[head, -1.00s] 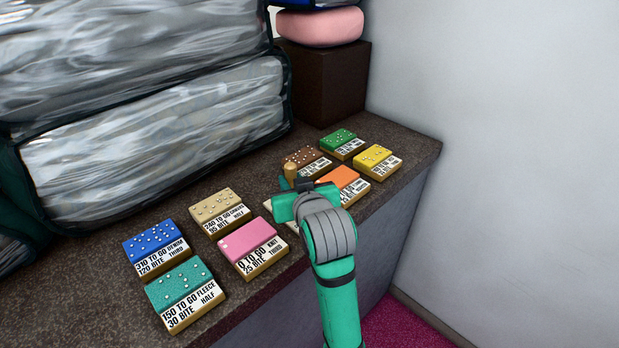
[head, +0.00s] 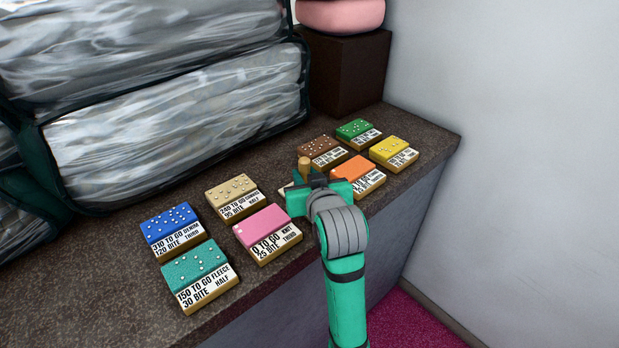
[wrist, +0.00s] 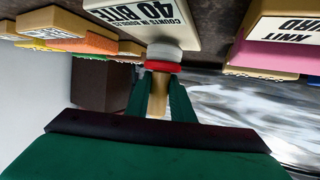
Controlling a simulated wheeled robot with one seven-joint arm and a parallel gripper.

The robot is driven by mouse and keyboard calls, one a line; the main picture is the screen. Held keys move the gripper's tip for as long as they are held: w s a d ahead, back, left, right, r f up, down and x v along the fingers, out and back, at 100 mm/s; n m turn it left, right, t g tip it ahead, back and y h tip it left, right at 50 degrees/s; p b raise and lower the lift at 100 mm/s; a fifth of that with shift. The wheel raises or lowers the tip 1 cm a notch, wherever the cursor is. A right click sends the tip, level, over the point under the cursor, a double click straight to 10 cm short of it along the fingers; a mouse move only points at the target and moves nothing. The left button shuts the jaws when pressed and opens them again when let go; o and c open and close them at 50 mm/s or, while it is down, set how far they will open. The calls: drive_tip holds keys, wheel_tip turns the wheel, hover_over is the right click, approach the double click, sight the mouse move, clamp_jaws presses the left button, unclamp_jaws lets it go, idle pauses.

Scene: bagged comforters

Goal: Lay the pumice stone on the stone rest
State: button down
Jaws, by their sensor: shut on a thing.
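My gripper (wrist: 160,103) is shut on the wooden handle (wrist: 158,104) of a tool with a red band and a pale grey disc, which I take as the pumice stone (wrist: 164,54). In the head view the handle top (head: 304,166) sticks up above my gripper (head: 308,182). A cream block (wrist: 140,12) lettered "40 BITE, COUNTS IN DOUBLES" is right by the disc; it may be the stone rest. In the head view my gripper mostly hides it. I cannot tell whether disc and block touch.
Labelled blocks with coloured tops stand on the dark counter: pink (head: 262,227), teal (head: 195,266), blue (head: 170,226) and tan (head: 231,190) left; orange (head: 356,169), yellow (head: 392,149), brown (head: 320,146) and green (head: 355,130) right. Bagged comforters (head: 180,110) and a wall (head: 520,110) bound it.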

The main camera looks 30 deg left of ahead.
drive_tip(key=shift+f, duration=0.35)
drive_tip(key=c, duration=1.5)
unclamp_jaws()
drive_tip(key=o, duration=0.7)
drive_tip(key=shift+w, duration=0.1)
drive_tip(key=shift+w, duration=0.1)
drive_tip(key=shift+r, duration=0.1)
